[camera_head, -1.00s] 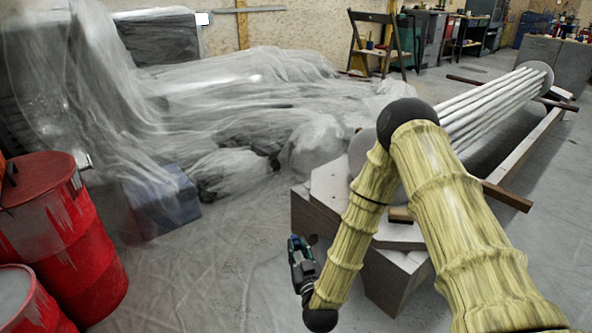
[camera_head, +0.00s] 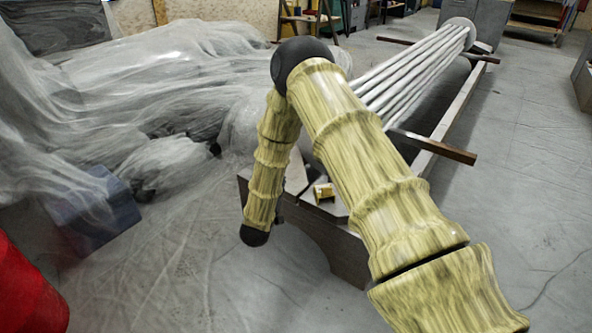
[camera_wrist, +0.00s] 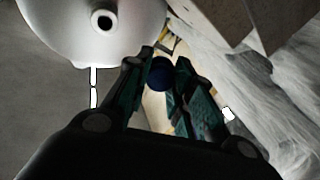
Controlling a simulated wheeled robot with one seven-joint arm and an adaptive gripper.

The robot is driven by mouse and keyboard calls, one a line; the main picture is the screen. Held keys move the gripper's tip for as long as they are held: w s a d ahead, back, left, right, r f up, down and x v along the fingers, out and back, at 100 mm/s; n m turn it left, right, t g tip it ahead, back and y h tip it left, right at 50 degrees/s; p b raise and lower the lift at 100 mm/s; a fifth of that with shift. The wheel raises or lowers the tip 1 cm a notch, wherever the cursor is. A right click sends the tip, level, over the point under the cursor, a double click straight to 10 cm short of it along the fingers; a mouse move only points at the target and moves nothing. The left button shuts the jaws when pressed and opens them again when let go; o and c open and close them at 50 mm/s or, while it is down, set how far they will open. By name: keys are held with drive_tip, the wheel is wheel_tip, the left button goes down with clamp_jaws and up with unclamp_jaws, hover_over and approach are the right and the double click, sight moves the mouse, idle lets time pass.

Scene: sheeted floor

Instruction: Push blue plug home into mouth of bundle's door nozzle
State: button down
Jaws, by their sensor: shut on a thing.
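The blue plug (camera_wrist: 160,74) is between the fingertips of my gripper (camera_wrist: 160,76) in the wrist view, and the gripper is shut on it. The nozzle (camera_wrist: 103,20) shows in the wrist view at upper left, a short round stub with a dark open mouth on a pale domed door (camera_wrist: 60,32). The plug is apart from the nozzle in the picture, below and to the right of it. In the head view the bundle (camera_head: 420,65) of long pale tubes runs back to the upper right. My arm hides its near end, and my gripper is hidden there too.
A grey stand (camera_head: 340,250) and a long beam (camera_head: 455,115) with crossbars lie under the bundle. Sheeted heaps (camera_head: 130,90) fill the left, with a blue box (camera_head: 95,210) and a red drum (camera_head: 25,290) nearer. Open floor (camera_head: 530,190) lies at right.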

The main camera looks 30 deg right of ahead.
drive_tip(key=d+r+m+g+h+b, duration=0.1)
drive_tip(key=d+r+m+g+h, duration=0.2)
drive_tip(key=d+g, duration=0.3)
drive_tip(key=shift+d+g+h, duration=0.3)
drive_tip(key=shift+d+h, duration=0.5)
drive_tip(key=shift+d, duration=0.4)
drive_tip(key=shift+w+a+r+p, duration=0.1)
drive_tip(key=shift+r+p, duration=0.05)
drive_tip(key=shift+p, duration=0.25)
drive_tip(key=shift+p+x, duration=0.4)
drive_tip(key=shift+x, duration=2.45)
drive_tip(key=shift+w+d+p, duration=0.15)
drive_tip(key=shift+d+p, duration=0.2)
drive_tip(key=shift+p, duration=0.35)
drive_tip(key=shift+p+x, duration=0.3)
drive_tip(key=shift+x, duration=0.9)
